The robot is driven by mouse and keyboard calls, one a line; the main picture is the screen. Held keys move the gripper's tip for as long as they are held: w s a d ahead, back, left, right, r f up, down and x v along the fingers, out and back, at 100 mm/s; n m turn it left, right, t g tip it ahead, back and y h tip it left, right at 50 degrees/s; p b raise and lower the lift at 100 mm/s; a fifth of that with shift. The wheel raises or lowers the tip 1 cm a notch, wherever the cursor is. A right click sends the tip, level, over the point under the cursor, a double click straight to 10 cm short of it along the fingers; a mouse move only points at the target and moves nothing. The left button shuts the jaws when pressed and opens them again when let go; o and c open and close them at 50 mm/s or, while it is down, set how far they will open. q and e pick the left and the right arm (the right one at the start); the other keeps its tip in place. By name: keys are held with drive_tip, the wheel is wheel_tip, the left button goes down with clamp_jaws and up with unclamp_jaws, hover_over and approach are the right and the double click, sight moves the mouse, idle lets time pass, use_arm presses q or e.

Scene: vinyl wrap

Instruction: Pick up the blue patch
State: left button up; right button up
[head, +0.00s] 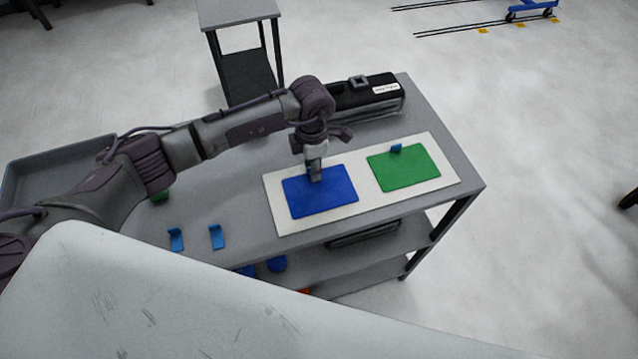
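The blue patch (320,198) lies flat on the left part of a white board (279,217) on the grey table. My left gripper (315,177) points down over the upper edge of the blue patch, at or just above its surface. The fingertips are small and partly hidden, so I cannot tell whether they are open or shut, or whether they touch the patch. A green patch (405,168) lies on the right part of the same board, with a small blue tab at its top edge. My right gripper is not in view.
A black case (367,98) stands on the table (447,143) behind the board. Two small blue clips (176,239) (217,237) stand near the front left. A grey tray (55,165) is at the far left. A lower shelf (345,258) holds more items.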

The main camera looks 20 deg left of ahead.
use_arm(q)
clamp_jaws()
idle(0.4)
